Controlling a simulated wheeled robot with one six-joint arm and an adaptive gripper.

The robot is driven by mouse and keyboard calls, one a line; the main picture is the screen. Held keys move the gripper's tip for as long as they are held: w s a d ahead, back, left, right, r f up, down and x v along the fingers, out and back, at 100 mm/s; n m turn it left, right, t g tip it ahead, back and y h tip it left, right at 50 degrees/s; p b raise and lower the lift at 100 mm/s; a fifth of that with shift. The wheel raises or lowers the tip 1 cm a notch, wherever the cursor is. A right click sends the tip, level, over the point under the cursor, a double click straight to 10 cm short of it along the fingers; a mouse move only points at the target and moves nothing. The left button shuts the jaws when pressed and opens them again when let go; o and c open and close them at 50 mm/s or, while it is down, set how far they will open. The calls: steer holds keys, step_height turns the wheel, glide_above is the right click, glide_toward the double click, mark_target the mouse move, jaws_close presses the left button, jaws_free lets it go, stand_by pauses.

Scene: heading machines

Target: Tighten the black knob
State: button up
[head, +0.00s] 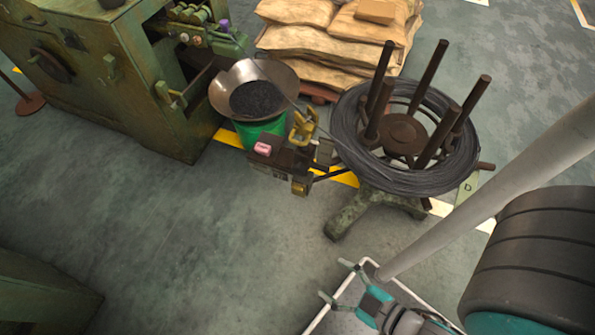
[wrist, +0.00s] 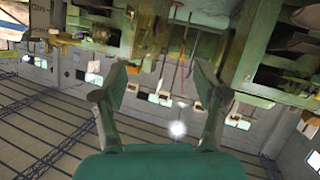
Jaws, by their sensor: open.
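I cannot make out the black knob for certain. The green machine (head: 120,85) at the upper left of the head view carries a dark round wheel (head: 50,63), a small dark part on top (head: 72,38) and a purple-topped part (head: 223,25). My gripper (head: 335,280) is low in the middle of the head view, over the floor and well apart from the machine. It is open and empty. In the wrist view its two fingers (wrist: 159,84) stand wide apart, with green machinery (wrist: 190,45) far beyond them.
A wire coil (head: 350,150) on a stand with upright posts is ahead of my gripper. A metal bowl (head: 225,90) of dark pieces sits above a green container (head: 265,129). Sacks (head: 300,40) lie behind. The floor (head: 210,230) at centre-left is clear.

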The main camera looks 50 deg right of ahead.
steer(key=w+d+f+n+g+h, duration=0.1)
steer(key=w+d+f+n+g, duration=0.15)
steer(key=f+n, duration=0.75)
steer(key=n+g+h, duration=0.5)
steer(key=n+h, duration=0.6)
steer(key=h, duration=0.5)
glide_toward(297, 172)
steer(key=shift+t, duration=0.25)
steer(key=x, duration=1)
steer(key=shift+d+f, duration=0.15)
steer(key=shift+d, duration=0.2)
steer(key=c, duration=1.2)
